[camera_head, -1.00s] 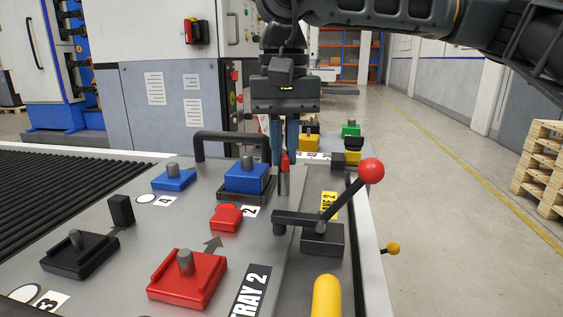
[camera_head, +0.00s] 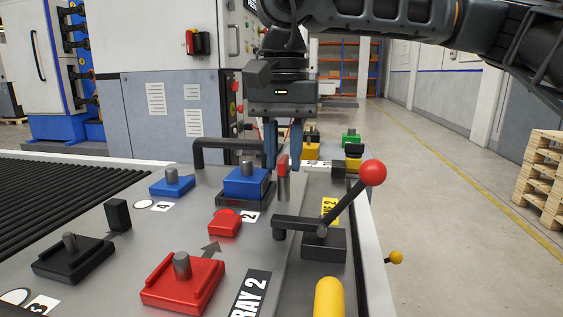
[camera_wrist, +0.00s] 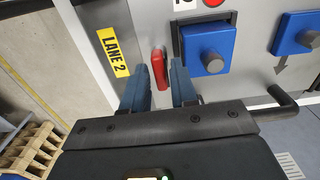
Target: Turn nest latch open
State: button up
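The nest latch appears to be the small red handle (camera_head: 283,163) on a short grey post, just right of the blue block (camera_head: 246,181) in its dark nest. In the wrist view the red latch (camera_wrist: 159,68) lies lengthwise, just beyond and between the fingertips. My gripper (camera_head: 283,166) hangs pointing down over it, one blue finger on each side. In the wrist view my gripper (camera_wrist: 160,75) is open, with a gap between the fingers. I see no clear contact with the latch.
A black lever with a red ball (camera_head: 372,172) stands nearer, right of the latch. A black bar handle (camera_head: 228,143) rises behind the blue block. Red blocks (camera_head: 184,280) and a black block (camera_head: 73,257) sit on the tray (camera_head: 130,240). Open floor lies to the right.

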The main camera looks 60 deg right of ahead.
aim_at(284, 157)
jog(key=shift+o, duration=0.6)
jog(key=shift+r, duration=0.1)
jog(key=shift+r+p, duration=1.65)
jog(key=shift+r, duration=0.8)
